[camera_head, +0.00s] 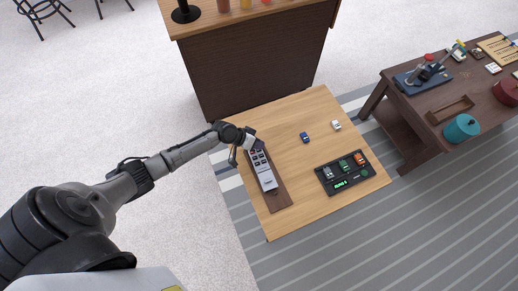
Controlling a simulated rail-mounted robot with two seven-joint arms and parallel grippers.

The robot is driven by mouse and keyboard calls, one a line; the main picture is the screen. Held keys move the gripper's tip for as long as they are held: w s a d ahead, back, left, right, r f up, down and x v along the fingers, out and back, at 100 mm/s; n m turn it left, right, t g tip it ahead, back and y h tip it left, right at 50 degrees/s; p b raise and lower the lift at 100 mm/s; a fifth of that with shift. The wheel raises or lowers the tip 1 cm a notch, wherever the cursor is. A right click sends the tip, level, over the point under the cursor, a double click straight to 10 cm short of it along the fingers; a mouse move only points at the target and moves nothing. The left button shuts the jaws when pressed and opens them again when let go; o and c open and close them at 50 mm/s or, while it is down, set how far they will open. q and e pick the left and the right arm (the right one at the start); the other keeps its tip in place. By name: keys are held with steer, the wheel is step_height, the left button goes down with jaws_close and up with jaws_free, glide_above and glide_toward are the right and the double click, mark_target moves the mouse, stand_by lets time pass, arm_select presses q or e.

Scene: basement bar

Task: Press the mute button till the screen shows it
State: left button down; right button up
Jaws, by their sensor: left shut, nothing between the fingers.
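A grey remote (266,178) with dark buttons lies on a dark brown board (279,202) on the light wooden table. My left gripper (251,147) is shut and empty, at the far end of the remote. It covers that end, and I cannot tell whether its fingertips touch a button. The button labels are too small to read, so I cannot tell which one is mute. A small green lit display (340,184) shows on the black tray, but its content is too small to read. My right gripper is out of view.
The black tray (323,181) holds several toy cars at the table's right. A blue car (304,137) and a white car (336,125) stand behind it. A wooden counter (255,65) borders the far side. A dark bench (425,122) with tools and a teal canister (461,129) stands right.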

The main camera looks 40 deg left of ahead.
arm_select(q)
steer(key=shift+r, duration=0.1)
steer(key=shift+r+p, duration=0.85)
steer(key=shift+p, duration=0.05)
step_height(320, 180, up, 3)
steer(key=p, duration=0.2)
steer(key=shift+r+p, duration=0.1)
steer(key=shift+p, duration=0.3)
